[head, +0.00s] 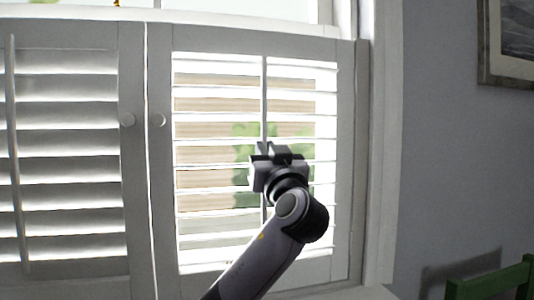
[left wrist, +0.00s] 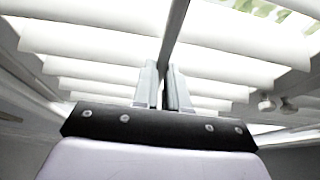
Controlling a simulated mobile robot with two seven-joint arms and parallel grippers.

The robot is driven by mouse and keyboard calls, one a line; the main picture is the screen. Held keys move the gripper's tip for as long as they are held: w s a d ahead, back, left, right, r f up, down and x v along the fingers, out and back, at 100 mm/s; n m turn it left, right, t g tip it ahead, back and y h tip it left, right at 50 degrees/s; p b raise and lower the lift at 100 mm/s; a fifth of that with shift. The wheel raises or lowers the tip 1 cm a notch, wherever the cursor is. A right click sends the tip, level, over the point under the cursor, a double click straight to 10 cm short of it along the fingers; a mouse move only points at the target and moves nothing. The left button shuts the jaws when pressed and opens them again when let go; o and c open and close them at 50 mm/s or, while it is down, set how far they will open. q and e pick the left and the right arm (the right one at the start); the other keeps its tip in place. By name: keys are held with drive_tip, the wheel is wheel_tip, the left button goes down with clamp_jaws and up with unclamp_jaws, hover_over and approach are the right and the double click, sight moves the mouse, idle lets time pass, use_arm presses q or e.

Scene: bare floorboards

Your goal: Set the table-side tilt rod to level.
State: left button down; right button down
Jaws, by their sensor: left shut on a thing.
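The right-hand shutter panel has a thin grey vertical tilt rod (head: 264,100) down the middle of its white louvers (head: 205,105). These louvers stand open, and brick and greenery show through the gaps. My right gripper is not in view.
The left-hand panel has its own tilt rod (head: 14,150), and its louvers (head: 70,150) look more closed. Two round knobs (head: 128,120) sit on the meeting stiles. A green chair (head: 490,284) is at the lower right, and a framed picture (head: 512,45) hangs above.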

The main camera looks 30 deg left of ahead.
use_arm(q)
drive_tip(key=shift+f, duration=0.35)
drive_tip(key=c, duration=1.2)
unclamp_jaws()
drive_tip(key=shift+o, duration=0.2)
drive_tip(key=b+v, duration=0.1)
drive_tip(key=v, duration=0.6)
